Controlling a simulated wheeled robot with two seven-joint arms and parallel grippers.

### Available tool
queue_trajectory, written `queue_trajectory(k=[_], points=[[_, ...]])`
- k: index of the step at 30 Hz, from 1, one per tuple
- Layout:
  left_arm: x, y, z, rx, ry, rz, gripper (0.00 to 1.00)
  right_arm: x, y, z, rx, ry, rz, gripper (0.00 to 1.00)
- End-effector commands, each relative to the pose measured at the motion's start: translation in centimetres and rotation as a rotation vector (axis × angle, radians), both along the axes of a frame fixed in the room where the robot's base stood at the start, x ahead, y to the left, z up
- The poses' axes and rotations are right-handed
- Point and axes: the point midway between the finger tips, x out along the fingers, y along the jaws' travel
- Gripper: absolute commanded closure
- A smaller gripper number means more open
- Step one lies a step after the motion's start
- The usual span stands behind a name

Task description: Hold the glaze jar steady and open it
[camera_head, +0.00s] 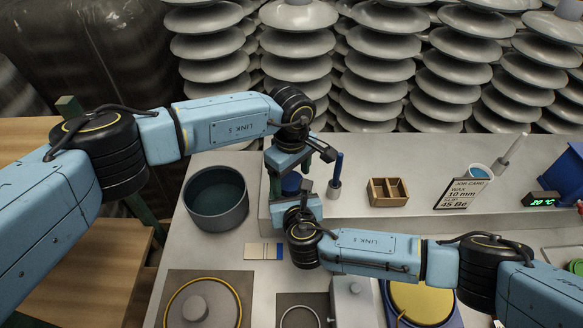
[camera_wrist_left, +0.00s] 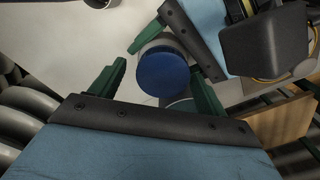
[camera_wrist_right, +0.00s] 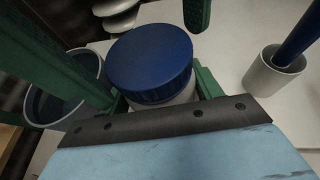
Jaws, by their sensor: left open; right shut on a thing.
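The glaze jar has a round blue lid (camera_wrist_right: 150,62) over a pale body (camera_wrist_right: 185,95). It stands upright on the grey bench; in the head view (camera_head: 291,183) the arms mostly cover it. My right gripper (camera_wrist_right: 160,92) is shut on the jar's body, below the lid. My left gripper (camera_head: 293,172) is open above the jar, and its green fingers are on either side of the blue lid (camera_wrist_left: 163,74) in the left wrist view. I cannot tell whether they touch the lid. The lid sits on the jar.
A grey bucket (camera_head: 216,198) stands left of the jar. A holder with a blue-handled tool (camera_head: 335,189) is close on the right. A wooden box (camera_head: 388,192) and a job card (camera_head: 461,194) are farther right. Insulator stacks (camera_head: 300,45) line the back.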

Motion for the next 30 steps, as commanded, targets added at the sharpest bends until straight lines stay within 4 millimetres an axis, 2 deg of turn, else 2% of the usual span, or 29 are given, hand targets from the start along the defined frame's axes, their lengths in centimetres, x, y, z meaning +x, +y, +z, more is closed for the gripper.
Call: queue_trajectory(k=[6, 16, 20, 25, 30], points=[[0.01, -0.01, -0.02, 0.001, -0.001, 0.000, 0.26, -0.12, 0.10, -0.10, 0.002, 0.003, 0.002, 1.00], [0.08, -0.06, 0.06, -0.002, -0.004, 0.000, 0.69, -0.18, 0.20, -0.08, 0.003, 0.004, 0.005, 1.00], [0.13, -0.09, 0.11, -0.004, -0.005, 0.039, 0.71, -0.23, 0.28, -0.07, 0.002, 0.003, 0.007, 1.00], [0.23, -0.11, 0.16, -0.006, -0.006, 0.221, 0.71, -0.30, 0.38, -0.07, 0.003, 0.004, 0.009, 1.00], [0.30, -0.11, 0.21, -0.007, -0.008, 0.298, 0.71, -0.37, 0.48, -0.07, 0.003, 0.004, 0.012, 1.00]])
